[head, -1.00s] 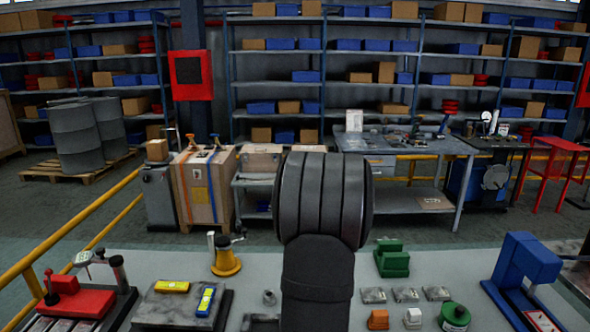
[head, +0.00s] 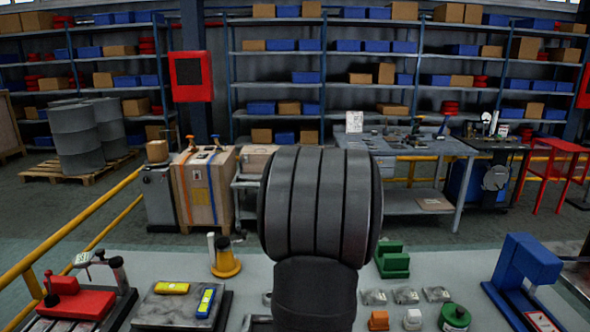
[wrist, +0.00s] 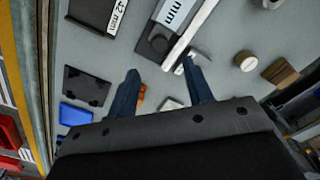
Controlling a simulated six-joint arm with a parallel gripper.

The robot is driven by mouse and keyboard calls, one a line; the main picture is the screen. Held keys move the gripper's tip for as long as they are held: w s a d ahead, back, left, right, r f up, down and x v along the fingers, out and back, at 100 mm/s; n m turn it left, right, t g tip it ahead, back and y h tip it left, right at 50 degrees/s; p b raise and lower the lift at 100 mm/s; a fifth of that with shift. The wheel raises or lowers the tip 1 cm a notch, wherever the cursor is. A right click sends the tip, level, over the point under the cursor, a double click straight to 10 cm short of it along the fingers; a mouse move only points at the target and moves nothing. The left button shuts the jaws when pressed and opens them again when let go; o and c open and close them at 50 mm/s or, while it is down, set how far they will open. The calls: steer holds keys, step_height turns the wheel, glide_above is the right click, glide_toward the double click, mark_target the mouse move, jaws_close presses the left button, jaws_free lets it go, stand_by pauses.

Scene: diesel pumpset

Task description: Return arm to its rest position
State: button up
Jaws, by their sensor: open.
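My gripper (wrist: 160,88) shows in the wrist view with its two dark blue fingers spread apart. It is open, and nothing is held between the fingers. It hangs above the grey bench (wrist: 220,40), with small parts on the surface beyond the fingertips. In the head view my own dark arm fills the middle of the picture and hides the centre of the bench; the gripper itself does not show there.
On the bench in the head view are a yellow-based tool (head: 226,262), a green block (head: 392,262), a blue press-like frame (head: 524,270), a red device (head: 75,300) and a dark plate (head: 180,306). A yellow rail (head: 80,236) runs along the left. Shelves and a work table (head: 410,150) stand behind.

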step_height(320, 180, up, 9)
step_height(320, 180, down, 17)
steer(key=a, duration=0.8)
steer(key=shift+a, duration=0.1)
step_height(320, 180, up, 17)
steer(key=d+r+m+t, duration=0.1)
steer(key=d+r+t, duration=0.2)
steer(key=d+r, duration=0.5)
steer(key=shift+h, duration=0.4)
